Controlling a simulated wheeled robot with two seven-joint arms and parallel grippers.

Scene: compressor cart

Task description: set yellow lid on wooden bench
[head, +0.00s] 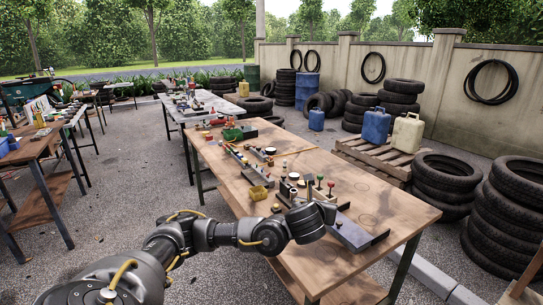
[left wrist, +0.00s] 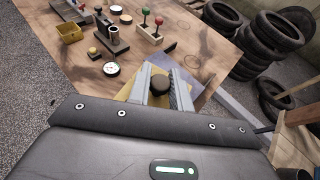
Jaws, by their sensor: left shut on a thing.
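The yellow lid (left wrist: 158,103) shows in the left wrist view as a flat yellow plate with a round dark knob (left wrist: 160,86) on top. My left gripper (left wrist: 163,80) is shut on this knob, with one finger on each side. The wooden bench (head: 390,205) lies under it, and the lid is over its near right part. I cannot tell whether the lid touches the bench. In the head view my left gripper (head: 312,221) is over the bench's near edge and the lid is hidden. My right gripper is not in view.
Near the gripper are a purple-grey plate (head: 352,235), a block with red and green knobs (head: 319,184), a yellow bin (head: 259,192) and a round gauge (left wrist: 111,69). The bench's right end is mostly clear. Tyre stacks (head: 447,180) stand beyond it.

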